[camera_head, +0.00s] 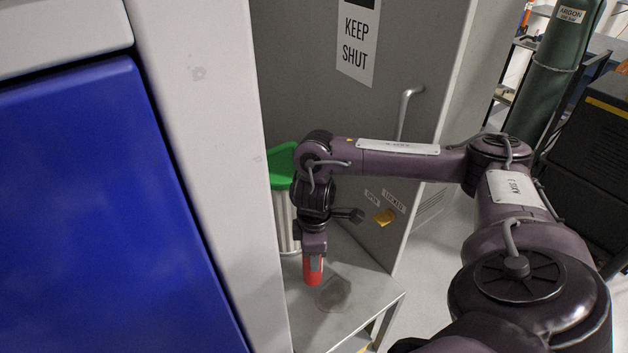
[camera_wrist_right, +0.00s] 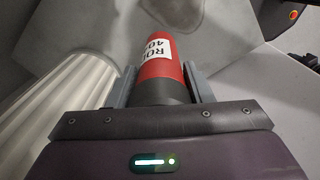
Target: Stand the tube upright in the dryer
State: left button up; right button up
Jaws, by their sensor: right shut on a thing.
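The tube (camera_head: 312,278) is red with a white label and points downward, close to upright, over a grey metal surface. My right gripper (camera_head: 315,257) is shut on it from above. In the right wrist view the red tube (camera_wrist_right: 161,68), with a dark grey end nearest the palm, sits between the two fingers of the gripper (camera_wrist_right: 158,82). Whether its lower end touches the surface I cannot tell. No part is clearly marked as the dryer. My left gripper is out of view.
A ribbed pale container (camera_head: 283,222) with a green top stands close beside my right gripper, also left in the wrist view (camera_wrist_right: 62,108). The grey bench (camera_head: 370,290) has a darker round patch near the tube. A blue-and-white cabinet (camera_head: 110,200) fills the left; a grey door (camera_head: 300,60) stands behind.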

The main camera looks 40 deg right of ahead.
notch_tip(320, 180, down, 3)
jog(key=shift+f+p, duration=0.1)
jog(key=shift+p, duration=0.2)
pick_arm(q)
jog(key=shift+s, duration=0.15)
pick_arm(e)
jog(key=shift+f, duration=0.15)
pick_arm(q)
jog(key=shift+s+d, duration=0.1)
jog(key=shift+s, duration=0.05)
pick_arm(e)
jog(key=o, duration=1.4)
